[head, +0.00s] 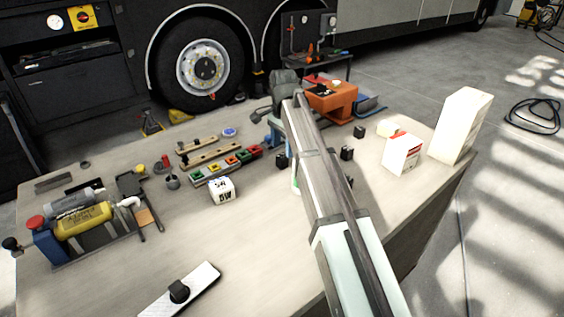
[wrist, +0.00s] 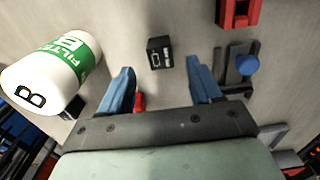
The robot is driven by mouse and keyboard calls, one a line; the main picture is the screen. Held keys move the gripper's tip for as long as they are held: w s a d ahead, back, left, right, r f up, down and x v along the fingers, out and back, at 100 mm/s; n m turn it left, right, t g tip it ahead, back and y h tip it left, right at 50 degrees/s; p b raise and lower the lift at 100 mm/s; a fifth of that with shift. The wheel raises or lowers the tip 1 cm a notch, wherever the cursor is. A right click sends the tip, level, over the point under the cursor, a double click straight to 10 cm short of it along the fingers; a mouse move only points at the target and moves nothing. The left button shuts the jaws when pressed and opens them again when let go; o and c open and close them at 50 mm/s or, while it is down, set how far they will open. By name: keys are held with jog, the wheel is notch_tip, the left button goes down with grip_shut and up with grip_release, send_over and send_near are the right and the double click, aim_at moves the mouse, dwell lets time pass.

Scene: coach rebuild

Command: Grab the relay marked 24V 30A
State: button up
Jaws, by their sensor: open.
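A small black relay (wrist: 159,52) with white markings on its face lies on the bench in the wrist view, just past and between my fingertips. Its print is too small to read. My gripper (wrist: 160,68) is open, with blue fingers on either side and nothing between them at the tips. A second dark block (wrist: 73,108) is partly hidden beside the white and green filter. In the head view, black relay-like blocks stand near my arm: one to its left (head: 282,160) and two to its right (head: 347,153), (head: 359,131). Their markings cannot be read there.
The filter can (wrist: 58,68) lies left of my fingers, close to the left one. A red part (wrist: 238,10) and a blue-capped tool (wrist: 247,65) are at right. In the head view, white boxes (head: 402,154) stand at right and a coloured fuse strip (head: 226,165) left. The front bench is mostly clear.

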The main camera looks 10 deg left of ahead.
aim_at(282, 156)
jog(key=shift+a+f, duration=0.15)
jog(key=shift+f, duration=2.65)
jog(key=shift+c, duration=0.3)
jog(key=c, duration=1)
